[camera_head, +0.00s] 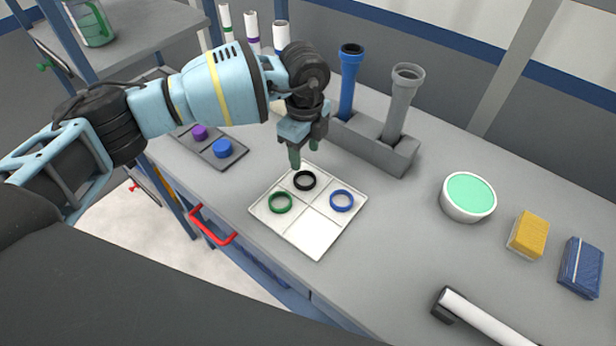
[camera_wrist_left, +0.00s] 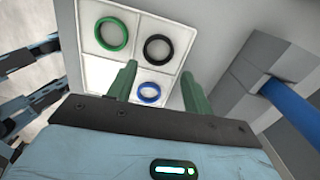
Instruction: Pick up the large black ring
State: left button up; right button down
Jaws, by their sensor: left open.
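The black ring (camera_head: 304,180) lies flat in the back compartment of a white square tray (camera_head: 318,241). A green ring (camera_head: 280,202) and a blue ring (camera_head: 341,200) lie in two other compartments; the front one is empty. My left gripper (camera_head: 304,156) is open and empty, pointing down just above and behind the black ring. In the left wrist view the black ring (camera_wrist_left: 158,49) lies ahead of the two green fingertips (camera_wrist_left: 158,72), and the blue ring (camera_wrist_left: 149,92) shows between the fingers. My right gripper is not in view.
A grey holder (camera_head: 375,145) with an upright blue pipe (camera_head: 349,85) and grey pipe (camera_head: 399,105) stands close behind the gripper. A bowl (camera_head: 468,196), a yellow sponge (camera_head: 528,235) and a blue pack (camera_head: 581,268) stand at right. The bench between tray and bowl is clear.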

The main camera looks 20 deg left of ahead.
aim_at(305, 183)
pick_arm(q)
jog(key=shift+s+f, duration=0.2)
jog(key=shift+f, duration=3.7)
